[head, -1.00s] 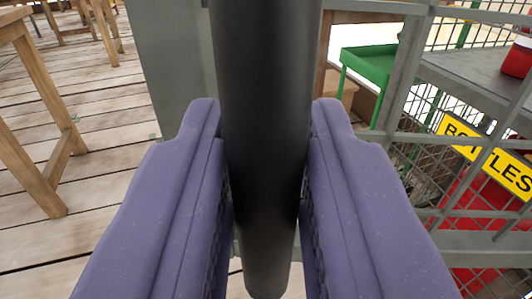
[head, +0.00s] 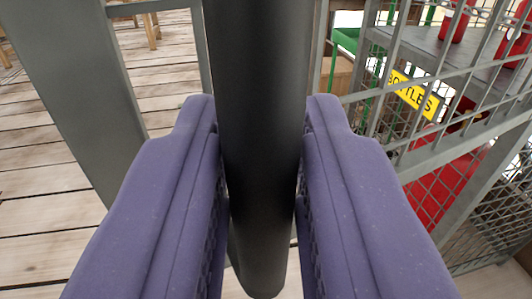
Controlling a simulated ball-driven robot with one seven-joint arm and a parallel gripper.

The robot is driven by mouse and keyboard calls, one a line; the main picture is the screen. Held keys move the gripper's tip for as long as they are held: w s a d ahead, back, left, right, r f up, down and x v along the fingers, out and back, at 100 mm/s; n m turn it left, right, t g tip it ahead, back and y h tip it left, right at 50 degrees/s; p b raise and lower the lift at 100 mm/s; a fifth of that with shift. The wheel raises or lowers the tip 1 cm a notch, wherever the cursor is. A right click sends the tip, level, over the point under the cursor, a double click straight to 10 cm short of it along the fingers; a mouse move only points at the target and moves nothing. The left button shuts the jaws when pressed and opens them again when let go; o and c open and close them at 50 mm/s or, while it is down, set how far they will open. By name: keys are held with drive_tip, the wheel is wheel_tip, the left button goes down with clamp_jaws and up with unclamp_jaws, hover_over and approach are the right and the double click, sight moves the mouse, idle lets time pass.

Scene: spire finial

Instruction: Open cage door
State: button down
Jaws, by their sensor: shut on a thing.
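My gripper (head: 262,190) has two purple padded fingers in the head view. It is shut on a thick black bar (head: 262,110), a handle that runs from the top edge down between the fingers. The bar's rounded lower end shows below them. A grey metal frame with wire mesh, the cage (head: 432,150), stands to the right, with bars and mesh panels. A grey upright panel (head: 75,90) stands at the left. What the handle is fixed to is hidden.
A yellow sign (head: 412,96) reading "BOTTLES" hangs on the cage. Red cylinders (head: 455,22) stand on a grey shelf (head: 430,45) inside. A green stand (head: 346,42) is behind. Plank floor (head: 45,195) at the left is open.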

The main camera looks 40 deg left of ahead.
drive_tip(key=shift+s+d, duration=0.15)
drive_tip(key=shift+d, duration=0.15)
drive_tip(key=c, duration=1.1)
unclamp_jaws()
drive_tip(key=p+v, duration=0.1)
drive_tip(key=v, duration=0.7)
